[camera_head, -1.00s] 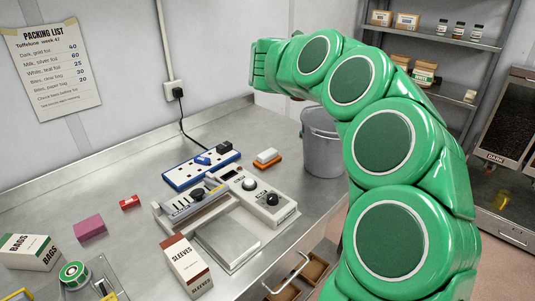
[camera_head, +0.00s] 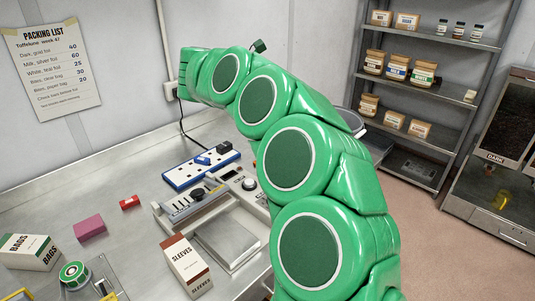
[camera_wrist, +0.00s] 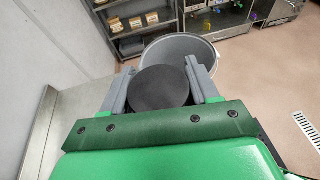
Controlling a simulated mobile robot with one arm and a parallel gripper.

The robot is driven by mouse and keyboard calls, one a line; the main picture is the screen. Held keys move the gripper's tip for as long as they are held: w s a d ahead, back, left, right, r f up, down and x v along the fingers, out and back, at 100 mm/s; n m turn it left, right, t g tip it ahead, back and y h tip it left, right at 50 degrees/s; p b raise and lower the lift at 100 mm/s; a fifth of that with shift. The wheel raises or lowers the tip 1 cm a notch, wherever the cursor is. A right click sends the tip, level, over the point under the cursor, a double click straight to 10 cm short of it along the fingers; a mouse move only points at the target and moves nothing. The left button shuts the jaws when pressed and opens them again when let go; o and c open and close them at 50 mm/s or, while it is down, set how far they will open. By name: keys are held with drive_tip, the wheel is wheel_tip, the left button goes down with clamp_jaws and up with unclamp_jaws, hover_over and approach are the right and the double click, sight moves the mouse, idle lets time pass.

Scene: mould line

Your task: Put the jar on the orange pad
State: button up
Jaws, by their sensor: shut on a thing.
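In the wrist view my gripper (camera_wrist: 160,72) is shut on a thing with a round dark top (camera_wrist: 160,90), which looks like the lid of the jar. The jar's sides and label are hidden from this angle. It is held above or in front of a grey bin (camera_wrist: 182,48); I cannot tell the gap. In the head view my arm hides the gripper and the jar. I see no orange pad in either view now.
The steel bench holds a blue power strip (camera_head: 201,169), a sealing device (camera_head: 190,207), a sleeves box (camera_head: 186,266), a bags box (camera_head: 30,251) and a pink block (camera_head: 89,228). A shelf rack (camera_head: 429,47) with jars and boxes stands at the back.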

drive_tip(key=shift+s+a, duration=0.2)
wheel_tip(320, 180, down, 10)
drive_tip(key=shift+w+a+f, duration=0.3)
drive_tip(key=shift+w+f, duration=2.05)
drive_tip(key=shift+w+a+f, duration=0.25)
drive_tip(key=shift+w+f, duration=2.05)
drive_tip(key=shift+w+a+f, duration=0.3)
drive_tip(key=shift+w+f, duration=2.05)
drive_tip(key=o, duration=1.2)
drive_tip(key=shift+f, duration=0.1)
drive_tip(key=shift+o, duration=0.2)
